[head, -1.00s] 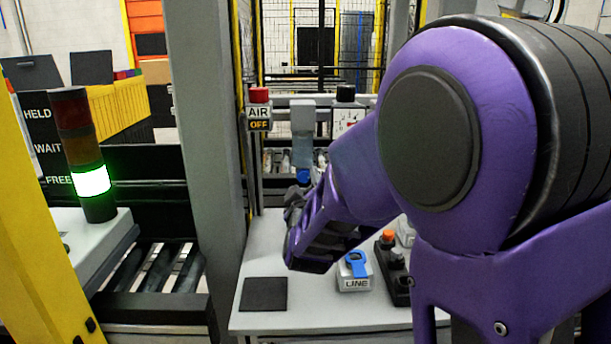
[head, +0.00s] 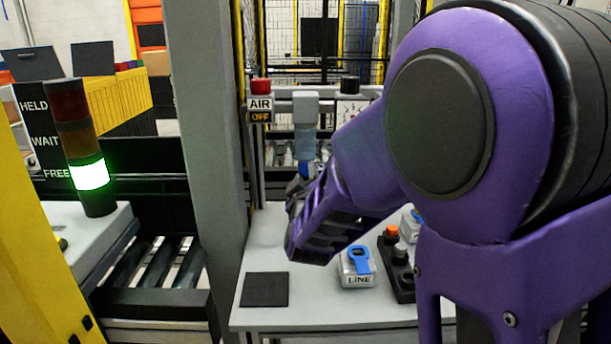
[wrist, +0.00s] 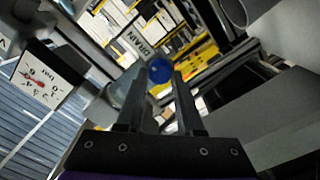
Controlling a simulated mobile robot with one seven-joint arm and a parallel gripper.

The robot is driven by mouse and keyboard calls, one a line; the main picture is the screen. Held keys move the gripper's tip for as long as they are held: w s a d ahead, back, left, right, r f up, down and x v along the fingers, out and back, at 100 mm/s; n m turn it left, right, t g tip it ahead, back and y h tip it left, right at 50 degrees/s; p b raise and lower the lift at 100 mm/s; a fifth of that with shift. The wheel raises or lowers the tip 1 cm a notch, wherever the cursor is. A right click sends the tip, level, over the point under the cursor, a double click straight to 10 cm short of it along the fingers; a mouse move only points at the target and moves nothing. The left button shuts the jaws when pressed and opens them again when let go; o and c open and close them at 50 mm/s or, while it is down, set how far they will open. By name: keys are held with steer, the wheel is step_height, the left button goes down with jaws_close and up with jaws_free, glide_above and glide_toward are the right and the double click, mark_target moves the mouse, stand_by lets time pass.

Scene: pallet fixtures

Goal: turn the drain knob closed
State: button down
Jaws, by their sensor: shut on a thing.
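The blue drain knob (wrist: 159,70) shows between my fingertips in the wrist view, beside a label reading DRAIN (wrist: 138,42). In the head view the knob (head: 304,170) is a small blue spot below the clear bowl (head: 305,142) of the air unit, partly hidden by my gripper. My gripper (wrist: 161,76) is shut on the knob, one finger on each side. In the head view my gripper (head: 298,188) reaches up to the knob from below. The knob's turn angle cannot be read.
The AIR OFF sign (head: 260,109) with a red button and a gauge (wrist: 41,80) flank the bowl. A LINE box (head: 356,268) with a blue handle and a black button box (head: 397,265) stand on the grey table (head: 310,318). A grey post (head: 208,150) rises at left.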

steer(key=shift+m, duration=0.4)
steer(key=m, duration=0.3)
steer(key=shift+m, duration=0.4)
steer(key=m, duration=0.4)
steer(key=shift+d+m, duration=0.1)
steer(key=shift+m, duration=0.2)
steer(key=m, duration=0.8)
steer(key=shift+m, duration=0.3)
steer(key=shift+r, duration=0.1)
steer(key=c, duration=0.5)
jaws_free()
steer(key=shift+c, duration=0.2)
